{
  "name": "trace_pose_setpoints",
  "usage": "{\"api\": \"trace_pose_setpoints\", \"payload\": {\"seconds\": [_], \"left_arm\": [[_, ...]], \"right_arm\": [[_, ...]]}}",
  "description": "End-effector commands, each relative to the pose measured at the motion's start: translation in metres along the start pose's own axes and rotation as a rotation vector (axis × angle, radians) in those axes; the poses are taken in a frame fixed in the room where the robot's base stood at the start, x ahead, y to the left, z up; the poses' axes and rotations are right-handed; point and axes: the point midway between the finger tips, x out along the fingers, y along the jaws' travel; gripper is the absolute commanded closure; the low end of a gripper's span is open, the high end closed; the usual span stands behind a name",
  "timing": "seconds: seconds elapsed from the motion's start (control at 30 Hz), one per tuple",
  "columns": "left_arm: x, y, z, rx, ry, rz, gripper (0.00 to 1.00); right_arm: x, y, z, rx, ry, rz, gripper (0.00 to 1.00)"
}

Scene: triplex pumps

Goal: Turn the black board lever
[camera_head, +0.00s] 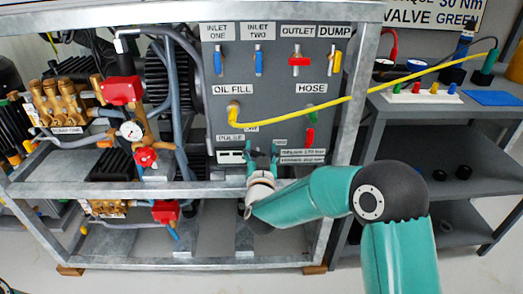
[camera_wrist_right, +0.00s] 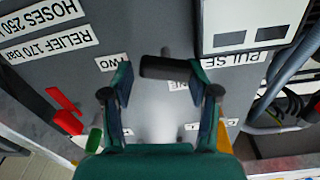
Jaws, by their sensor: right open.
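The black board lever (camera_wrist_right: 165,68) shows in the right wrist view as a short dark bar lying across the gap between my fingertips. Its right end is close to the right-hand finger; I cannot tell whether they touch. My right gripper (camera_wrist_right: 161,82) is open around it. My left gripper is not in view.
A yellow hose (camera_head: 345,99) runs from the OIL FILL fitting across to the bench at right. Blue, red and yellow levers line the board's top. The metal frame rail (camera_head: 120,190) runs below.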

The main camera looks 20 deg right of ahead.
Motion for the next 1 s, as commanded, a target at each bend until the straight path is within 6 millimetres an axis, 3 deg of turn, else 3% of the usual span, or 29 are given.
{"api": "trace_pose_setpoints", "payload": {"seconds": [0.03,0.23,0.7,1.0], "left_arm": [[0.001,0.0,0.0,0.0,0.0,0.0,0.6],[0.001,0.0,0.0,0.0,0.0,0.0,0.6],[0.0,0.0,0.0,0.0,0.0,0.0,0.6],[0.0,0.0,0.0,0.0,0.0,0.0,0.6]], "right_arm": [[-0.007,-0.005,0.023,-0.02,-0.055,-0.019,0.29],[-0.019,-0.005,0.021,-0.018,-0.05,-0.019,0.29],[-0.077,0.0,0.002,-0.001,-0.004,-0.003,0.29],[-0.083,0.001,-0.001,0.001,0.002,0.001,0.29]]}}
